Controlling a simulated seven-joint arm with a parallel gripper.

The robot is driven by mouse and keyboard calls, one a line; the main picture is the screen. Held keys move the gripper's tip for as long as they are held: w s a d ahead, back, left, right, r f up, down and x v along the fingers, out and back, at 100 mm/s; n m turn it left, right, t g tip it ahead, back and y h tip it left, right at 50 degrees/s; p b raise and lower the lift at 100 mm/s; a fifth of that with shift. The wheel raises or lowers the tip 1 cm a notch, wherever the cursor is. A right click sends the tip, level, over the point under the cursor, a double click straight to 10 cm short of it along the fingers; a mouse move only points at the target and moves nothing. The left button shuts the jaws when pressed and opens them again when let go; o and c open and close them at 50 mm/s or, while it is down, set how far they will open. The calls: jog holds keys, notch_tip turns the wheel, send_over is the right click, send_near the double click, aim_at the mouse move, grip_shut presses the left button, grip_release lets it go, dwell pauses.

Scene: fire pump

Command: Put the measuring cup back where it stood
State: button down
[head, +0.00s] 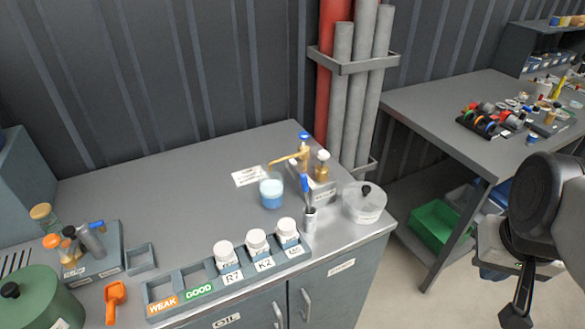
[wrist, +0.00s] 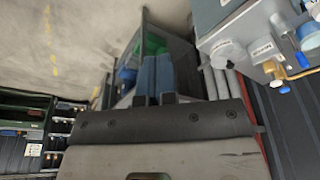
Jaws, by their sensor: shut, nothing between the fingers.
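My gripper (head: 515,314) hangs at the right of the head view, beyond the cabinet's right end and well away from the cup. In the wrist view, its two fingers (wrist: 155,78) lie side by side, shut and empty. A blue patch at the wrist view's right edge may be the cup; I cannot tell.
A labelled rack (head: 208,289) holds white-capped bottles; its WEAK and GOOD slots are empty. An empty square holder (head: 141,259) and orange scoop (head: 115,300) are left.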

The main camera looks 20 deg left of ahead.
jog(key=c, duration=1.8)
grip_release()
jog(key=o, duration=0.7)
jog(key=shift+w+a, duration=0.1)
jog(key=shift+w, duration=0.1)
jog(key=o, duration=0.5)
jog(key=shift+w+a+r+n, duration=0.1)
jog(key=shift+w+a+n, duration=0.15)
jog(key=shift+w+n, duration=0.25)
jog(key=o, duration=0.6)
jog(key=w+n, duration=0.1)
jog(key=w+a+g, duration=0.1)
jog(key=shift+w+a+r+n+h, duration=0.1)
jog(key=shift+w+a+n+h, duration=0.1)
jog(key=shift+w+n+h, duration=0.2)
jog(key=w+a+f+n+h, duration=0.3)
jog(key=w+a+n+h, duration=0.3)
jog(key=w+a+n, duration=1)
jog(key=a+f+n+t+h, duration=0.1)
jog(key=a+f, duration=0.3)
jog(key=a, duration=0.7)
jog(key=w+a+f+n+t+h, duration=0.1)
jog(key=a+f+n+t, duration=0.3)
jog(key=a, duration=0.7)
jog(key=w+a+f+n+t+h, duration=0.1)
jog(key=a+f, duration=0.4)
jog(key=a, duration=0.6)
jog(key=shift+w+a+n+t, duration=0.2)
jog(key=shift+a+n+t, duration=0.1)
jog(key=shift+n+t, duration=0.45)
